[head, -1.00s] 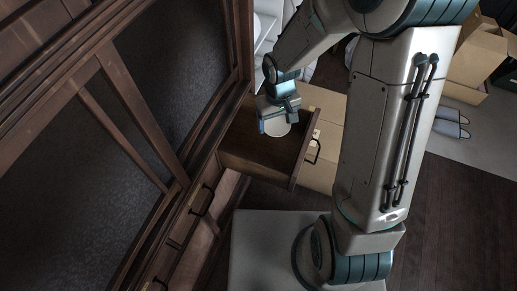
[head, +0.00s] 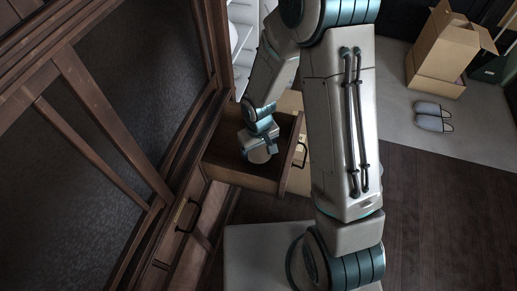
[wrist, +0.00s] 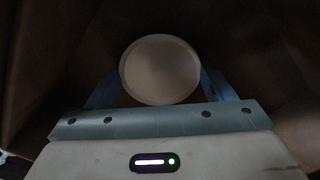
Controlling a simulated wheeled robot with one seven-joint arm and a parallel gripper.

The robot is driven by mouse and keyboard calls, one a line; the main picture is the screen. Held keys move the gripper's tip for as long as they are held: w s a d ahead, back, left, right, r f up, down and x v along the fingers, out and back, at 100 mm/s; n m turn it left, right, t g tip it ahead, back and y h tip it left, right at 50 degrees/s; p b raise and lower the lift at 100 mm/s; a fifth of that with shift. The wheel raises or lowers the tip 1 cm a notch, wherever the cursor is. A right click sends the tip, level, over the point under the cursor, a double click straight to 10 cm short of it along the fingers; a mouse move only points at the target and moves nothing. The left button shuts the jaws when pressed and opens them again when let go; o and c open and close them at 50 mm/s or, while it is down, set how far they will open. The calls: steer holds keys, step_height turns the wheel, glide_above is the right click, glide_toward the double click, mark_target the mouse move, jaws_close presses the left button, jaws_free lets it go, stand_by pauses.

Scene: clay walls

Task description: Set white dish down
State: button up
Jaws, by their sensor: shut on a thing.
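The white dish (wrist: 160,70) is round and sits between the two blue fingers of my gripper (wrist: 158,88) in the wrist view. My gripper is shut on it. In the head view my gripper (head: 258,148) is inside an open wooden drawer (head: 225,157), and a pale part of the dish (head: 260,156) shows just below it. The drawer's floor lies beneath the dish; I cannot tell whether the dish touches it.
The drawer juts from a dark wooden cabinet (head: 140,135) on the left. Cardboard boxes (head: 440,55) and grey slippers (head: 433,117) are at the upper right. The dark wood floor (head: 440,200) at right is clear.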

mark_target(259, 152)
steer(key=shift+f, duration=0.15)
steer(key=o, duration=1)
step_height(259, 152, up, 12)
steer(key=r+p, duration=0.1)
steer(key=p, duration=0.2)
steer(key=shift+s+d+r+m+t, duration=0.3)
steer(key=shift+s+d+r+m, duration=0.55)
steer(key=shift+s+d+r, duration=1.4)
steer(key=shift+s+d+r+m+t, duration=0.3)
steer(key=shift+s+d+r+m, duration=0.5)
steer(key=shift+s+d+r, duration=1.45)
steer(key=shift+s+d+r+m+t, duration=0.3)
steer(key=shift+s+d+r+m, duration=0.9)
steer(key=shift+r, duration=1.7)
